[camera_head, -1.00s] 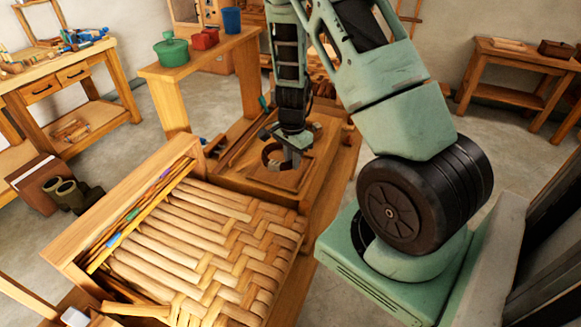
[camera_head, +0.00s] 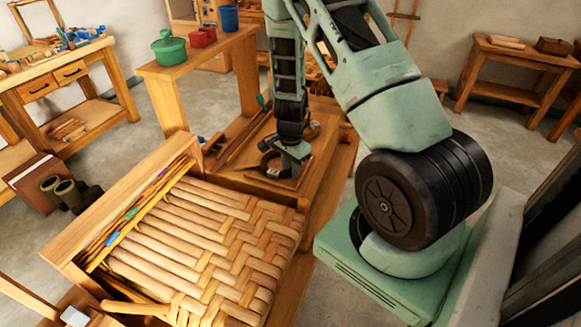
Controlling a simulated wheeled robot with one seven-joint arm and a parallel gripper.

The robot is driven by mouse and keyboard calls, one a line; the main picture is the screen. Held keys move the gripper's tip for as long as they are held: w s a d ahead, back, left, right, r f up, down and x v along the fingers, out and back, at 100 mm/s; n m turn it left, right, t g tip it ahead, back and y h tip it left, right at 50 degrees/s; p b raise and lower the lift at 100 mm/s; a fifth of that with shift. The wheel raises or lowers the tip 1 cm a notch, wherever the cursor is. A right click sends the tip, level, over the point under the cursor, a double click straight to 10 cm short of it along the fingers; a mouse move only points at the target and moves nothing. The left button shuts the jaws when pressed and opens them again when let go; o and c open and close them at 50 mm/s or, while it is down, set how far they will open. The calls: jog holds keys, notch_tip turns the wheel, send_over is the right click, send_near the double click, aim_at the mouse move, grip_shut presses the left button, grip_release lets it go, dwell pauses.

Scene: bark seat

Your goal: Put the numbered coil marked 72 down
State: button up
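My gripper (camera_head: 284,170) is at the end of the arm, low over the wooden work surface behind the woven seat. It is small and partly hidden by its own wrist. A dark brown curved band (camera_head: 268,160), which looks like a coil, is at the left of the gripper, against or very close to it. Its number cannot be read. I cannot tell whether the fingers are closed on it, or whether it rests on the surface.
The woven bark seat (camera_head: 200,245) fills the front, with coloured sticks along its left rail. A side table (camera_head: 190,62) holds a green pot (camera_head: 169,50), red box (camera_head: 202,37) and blue cup (camera_head: 229,18). Boots (camera_head: 68,193) stand on the floor at left.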

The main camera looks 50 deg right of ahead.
notch_tip(320, 180, up, 12)
jog(key=a+r+n+y, duration=0.1)
jog(key=a+r+n, duration=0.15)
jog(key=a, duration=0.45)
jog(key=a+r+n, duration=0.2)
jog(key=a+n, duration=0.2)
jog(key=a, duration=0.3)
jog(key=s+a+r+n, duration=0.3)
jog(key=s+a+n, duration=0.25)
jog(key=a, duration=0.35)
jog(key=s+a+r+n, duration=0.45)
jog(key=a+n, duration=0.25)
jog(key=a, duration=0.2)
jog(key=s+a+r+n, duration=0.1)
jog(key=s+a+n, duration=0.2)
jog(key=s+n, duration=0.4)
jog(key=shift+s+a, duration=0.4)
jog(key=shift+s, duration=0.65)
jog(key=shift+r, duration=0.1)
notch_tip(320, 180, down, 5)
jog(key=b, duration=0.5)
